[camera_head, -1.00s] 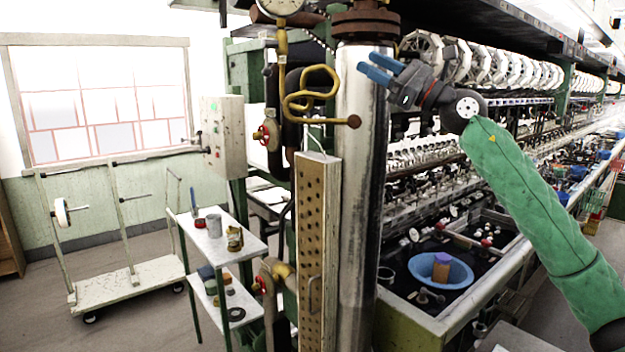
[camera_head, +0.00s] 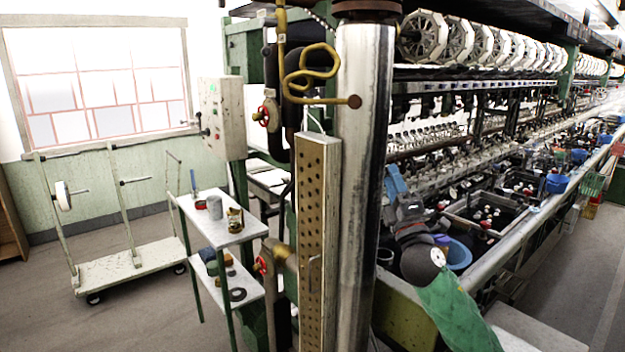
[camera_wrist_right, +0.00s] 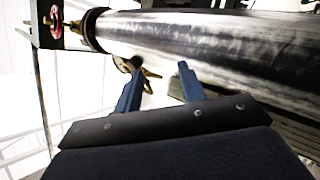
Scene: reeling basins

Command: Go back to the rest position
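The steel column crosses that view just beyond the fingertips; I cannot tell the exact gap. My left gripper is in neither view.
A blue basin (camera_head: 460,256) is partly hidden behind my right wrist. The machine's long metal edge (camera_head: 500,255) runs to the right. A perforated post (camera_head: 316,230), a small shelf cart (camera_head: 215,228) and a white trolley (camera_head: 130,272) stand left.

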